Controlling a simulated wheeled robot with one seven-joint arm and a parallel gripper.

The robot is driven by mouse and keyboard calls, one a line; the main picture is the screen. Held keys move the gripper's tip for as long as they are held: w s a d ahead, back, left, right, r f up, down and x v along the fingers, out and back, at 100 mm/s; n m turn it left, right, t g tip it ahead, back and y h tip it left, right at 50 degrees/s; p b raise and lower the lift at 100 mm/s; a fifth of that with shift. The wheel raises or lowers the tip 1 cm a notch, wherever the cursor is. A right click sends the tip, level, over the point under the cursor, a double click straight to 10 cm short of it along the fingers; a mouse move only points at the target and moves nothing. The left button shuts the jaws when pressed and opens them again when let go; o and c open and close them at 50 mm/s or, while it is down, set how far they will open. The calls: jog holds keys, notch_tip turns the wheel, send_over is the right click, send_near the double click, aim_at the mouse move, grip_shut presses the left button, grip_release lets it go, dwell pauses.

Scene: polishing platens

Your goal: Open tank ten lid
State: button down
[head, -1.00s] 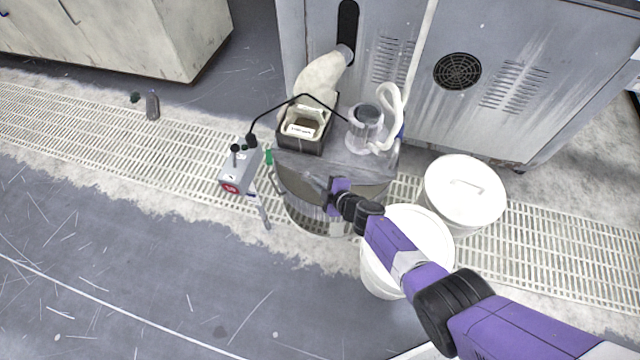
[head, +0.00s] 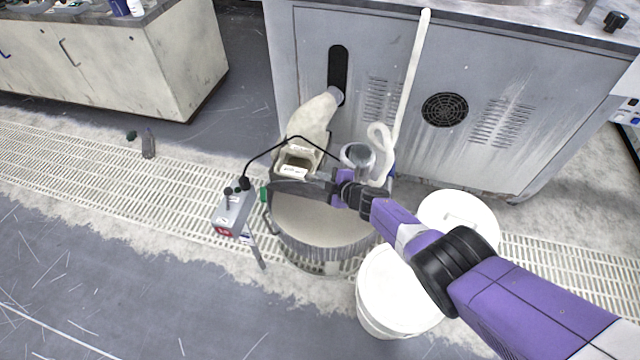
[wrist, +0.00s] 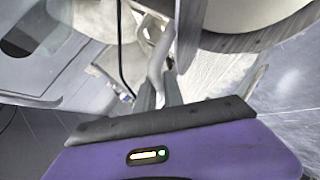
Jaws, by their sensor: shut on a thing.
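A round metal tank (head: 315,258) stands on the floor grating, with pale content showing inside its open front part. Its dark grey lid (head: 300,188) is raised and seen nearly edge-on at the back of the opening. My gripper (head: 340,190) is at the lid's right part and is shut on it. In the wrist view the two fingers (wrist: 160,92) are close together by a pale curved bar, which seems to be the lid's handle (wrist: 156,62). The exact grip is small and partly hidden. No tank number is readable.
A pump with a pale hose (head: 378,155) and a box with a bag (head: 295,163) sit at the tank's back. A grey control box (head: 232,212) stands left. Two white buckets (head: 395,295) (head: 465,212) stand right, under my arm. The front left floor is clear.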

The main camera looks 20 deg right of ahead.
jog(key=shift+w+d+r, duration=0.1)
jog(key=shift+w, duration=0.15)
jog(key=c, duration=1.5)
grip_release()
jog(key=shift+o, duration=0.2)
jog(key=shift+s, duration=0.15)
jog(key=p+v, duration=0.7)
jog(key=p, duration=0.1)
jog(key=shift+s, duration=0.25)
jog(key=shift+d+r, duration=0.1)
jog(key=shift+d, duration=0.05)
